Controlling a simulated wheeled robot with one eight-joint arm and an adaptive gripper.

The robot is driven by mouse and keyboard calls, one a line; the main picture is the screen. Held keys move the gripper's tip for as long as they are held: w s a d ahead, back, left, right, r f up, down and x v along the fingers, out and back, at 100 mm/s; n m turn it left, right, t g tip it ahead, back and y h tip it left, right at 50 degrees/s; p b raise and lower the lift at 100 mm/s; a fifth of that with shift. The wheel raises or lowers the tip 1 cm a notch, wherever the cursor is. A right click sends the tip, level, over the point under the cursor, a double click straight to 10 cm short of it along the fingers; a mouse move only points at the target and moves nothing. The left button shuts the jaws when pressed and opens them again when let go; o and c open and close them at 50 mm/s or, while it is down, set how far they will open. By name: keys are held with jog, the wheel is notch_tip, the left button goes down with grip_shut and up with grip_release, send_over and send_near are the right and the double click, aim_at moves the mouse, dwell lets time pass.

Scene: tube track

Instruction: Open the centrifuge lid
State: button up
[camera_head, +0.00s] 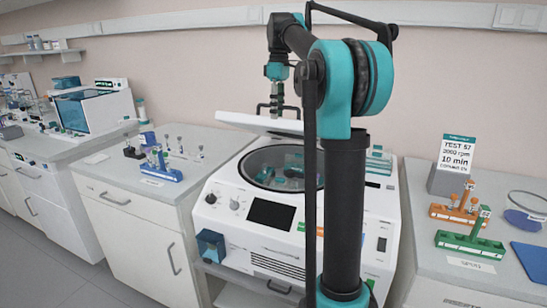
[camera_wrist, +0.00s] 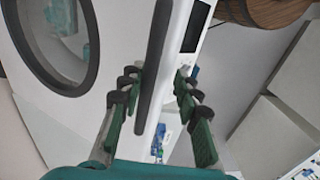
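The white centrifuge (camera_head: 232,214) stands in the middle of the head view, with a dark screen and knobs on its front. Its white lid (camera_head: 240,121) is raised at a shallow angle above the round, dark-rimmed opening (camera_head: 245,170), where teal parts show. A dark bar handle stands on the lid; in the wrist view the handle (camera_wrist: 153,60) runs between my fingers. My gripper (camera_head: 277,101) points down at the lid. In the wrist view my gripper (camera_wrist: 157,76) has its green fingers apart on either side of the handle, nearer it on the left. My arm hides part of the lid.
A blue tube rack (camera_head: 161,173) is on the left counter. Orange (camera_head: 458,212) and green (camera_head: 470,244) racks stand on the right counter by a sign (camera_head: 455,155). A white instrument (camera_head: 95,108) is at far left. The wall is close behind.

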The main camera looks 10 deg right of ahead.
jog(key=s+a+f+t, duration=0.1)
jog(key=s+f, duration=0.1)
jog(key=f, duration=0.5)
jog(key=s+a+f+t+h, duration=0.1)
jog(key=s+a+f, duration=0.1)
jog(key=f, duration=0.5)
jog(key=shift+s+a+f, duration=0.2)
jog(key=shift+s+f, duration=0.05)
jog(key=shift+s, duration=0.3)
